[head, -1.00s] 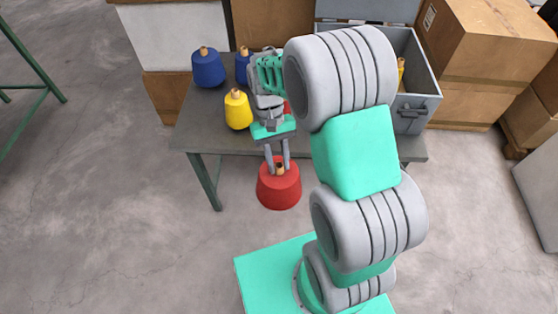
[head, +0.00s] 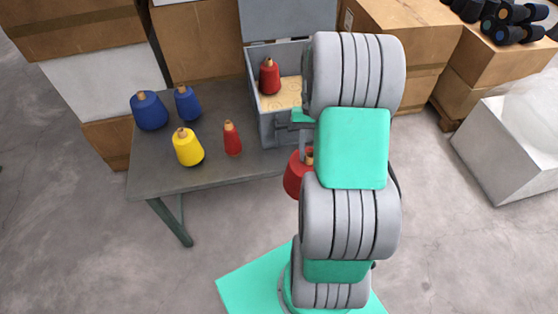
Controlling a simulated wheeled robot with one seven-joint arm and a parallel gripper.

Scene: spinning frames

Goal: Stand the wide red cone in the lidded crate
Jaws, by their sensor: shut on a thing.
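The wide red cone (head: 294,176) hangs from my gripper (head: 307,153), which is shut on its tip. It is in front of the table's front edge, below and in front of the crate, and partly hidden by my arm. The lidded crate (head: 272,128) is grey and stands on the table with its lid (head: 270,18) raised at the back. A red cone (head: 269,76) stands inside it at the left, on a pale floor. My arm hides the crate's right part.
On the grey table (head: 165,179) stand a narrow red cone (head: 232,139), a yellow cone (head: 187,148) and two blue cones, a larger one (head: 149,112) and a smaller one (head: 187,103). Cardboard boxes (head: 420,45) stand behind. The floor at front left is clear.

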